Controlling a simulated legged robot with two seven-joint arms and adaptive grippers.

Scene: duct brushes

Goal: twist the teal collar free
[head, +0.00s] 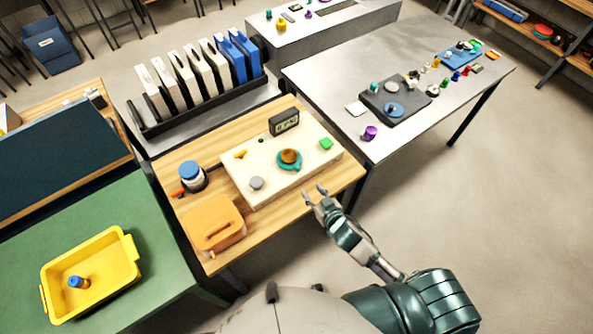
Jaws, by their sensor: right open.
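The teal collar (282,166) sits on the cream panel (240,182), around the base of a brown-orange round knob (291,156). The panel lies on a wooden table. My right gripper (316,193) is open and empty near the table's front right edge. It is below and to the right of the collar in the picture, apart from it. My left gripper is not in view.
A yellow bin (121,262) is at lower left. Open floor lies right.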

